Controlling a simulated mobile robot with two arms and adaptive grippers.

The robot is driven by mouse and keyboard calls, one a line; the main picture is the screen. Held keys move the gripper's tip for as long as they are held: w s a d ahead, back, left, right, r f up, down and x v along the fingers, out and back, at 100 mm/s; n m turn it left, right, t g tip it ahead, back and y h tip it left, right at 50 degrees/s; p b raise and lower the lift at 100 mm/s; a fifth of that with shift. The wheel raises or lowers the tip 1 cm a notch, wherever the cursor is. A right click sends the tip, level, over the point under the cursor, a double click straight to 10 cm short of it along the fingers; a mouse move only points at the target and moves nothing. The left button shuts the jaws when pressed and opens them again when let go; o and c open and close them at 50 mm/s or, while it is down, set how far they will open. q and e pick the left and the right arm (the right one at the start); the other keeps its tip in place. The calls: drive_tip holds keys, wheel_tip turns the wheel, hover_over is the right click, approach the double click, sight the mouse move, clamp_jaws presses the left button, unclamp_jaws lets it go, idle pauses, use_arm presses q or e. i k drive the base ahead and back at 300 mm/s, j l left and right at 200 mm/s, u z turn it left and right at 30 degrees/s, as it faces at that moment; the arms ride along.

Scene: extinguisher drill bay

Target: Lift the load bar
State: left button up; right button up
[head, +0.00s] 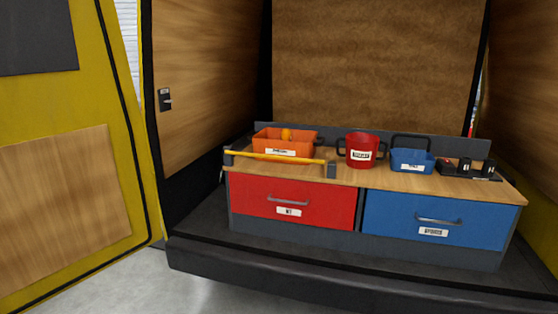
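The load bar (276,157) is a yellow bar along the left front of the wooden worktop. Its ends rest at two dark grey supports, a left one (228,156) and a right one (331,169). It lies nearly level, in front of an orange bin (262,144). Neither of my grippers shows in the head view, and nothing is touching the bar.
A red pot (362,150), a blue basket (411,160) and a dark rack (468,170) stand on the worktop (390,178). Below are a red drawer (325,203) and a blue drawer (395,215), both shut. A yellow door (85,120) stands at left. Floor (205,290) in front is clear.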

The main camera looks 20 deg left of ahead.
sight(227, 152)
drive_tip(key=i+j+u, duration=0.35)
drive_tip(key=i+u, duration=0.35)
drive_tip(key=i, duration=0.25)
drive_tip(key=i+j+u, duration=0.1)
drive_tip(key=i+u, duration=0.25)
drive_tip(key=i, duration=0.15)
